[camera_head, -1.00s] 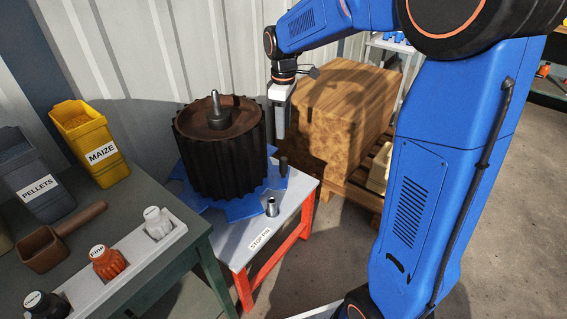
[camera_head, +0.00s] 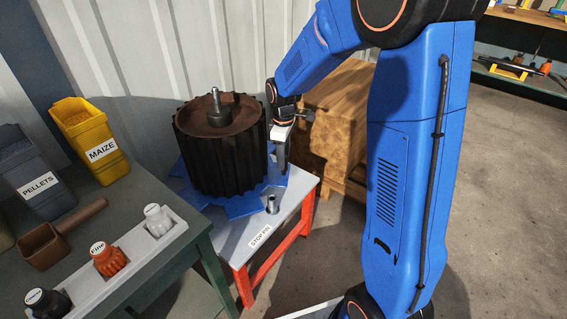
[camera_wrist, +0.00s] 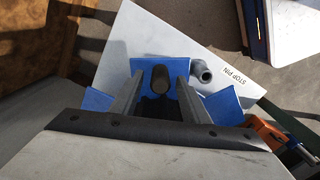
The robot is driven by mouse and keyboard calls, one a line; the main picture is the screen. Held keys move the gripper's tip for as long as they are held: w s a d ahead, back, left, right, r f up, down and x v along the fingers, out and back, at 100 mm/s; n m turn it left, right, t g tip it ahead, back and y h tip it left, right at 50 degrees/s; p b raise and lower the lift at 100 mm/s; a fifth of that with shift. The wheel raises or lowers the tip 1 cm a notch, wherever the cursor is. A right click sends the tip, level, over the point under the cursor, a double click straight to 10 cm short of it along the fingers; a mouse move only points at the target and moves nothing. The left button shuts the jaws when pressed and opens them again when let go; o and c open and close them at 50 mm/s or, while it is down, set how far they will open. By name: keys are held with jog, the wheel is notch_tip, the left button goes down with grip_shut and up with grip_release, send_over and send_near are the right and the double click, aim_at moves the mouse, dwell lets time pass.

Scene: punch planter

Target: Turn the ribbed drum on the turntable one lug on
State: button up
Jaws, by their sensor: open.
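The dark ribbed drum (camera_head: 219,150) stands upright on the blue lugged turntable (camera_head: 238,206), with a grey spindle (camera_head: 215,99) through its top. My gripper (camera_head: 283,164) points down beside the drum's right side. In the wrist view its two fingers (camera_wrist: 159,80) are apart, one on each side of a dark upright peg (camera_wrist: 160,79) on a blue lug (camera_wrist: 174,67). I cannot tell whether they touch it. In the head view my gripper hides this peg. A grey stop pin (camera_head: 272,204) stands on the white tabletop, apart from the gripper; it also shows in the wrist view (camera_wrist: 202,71).
The red-legged white stand (camera_head: 232,246) bears a STOP PIN label. A brown block (camera_head: 335,112) stands close behind my gripper. At left, a green table (camera_head: 165,201) holds yellow and grey bins, a scoop and a bottle rack. The floor at right is clear.

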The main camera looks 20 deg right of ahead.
jog(key=shift+f, duration=1.4)
grip_shut()
jog(key=shift+w+d+n, duration=0.2)
jog(key=shift+w+n, duration=0.1)
jog(key=shift+w, duration=0.15)
jog(key=w+n, duration=0.3)
jog(key=w, duration=0.3)
jog(key=w+a+n, duration=0.1)
jog(key=w+n, duration=0.2)
jog(key=w, duration=0.3)
jog(key=w+n, duration=0.4)
jog(key=w, duration=0.2)
jog(key=shift+a, duration=0.25)
jog(key=shift+w+a+n, duration=0.5)
jog(key=shift+w+n, duration=0.2)
jog(key=shift+w, duration=0.15)
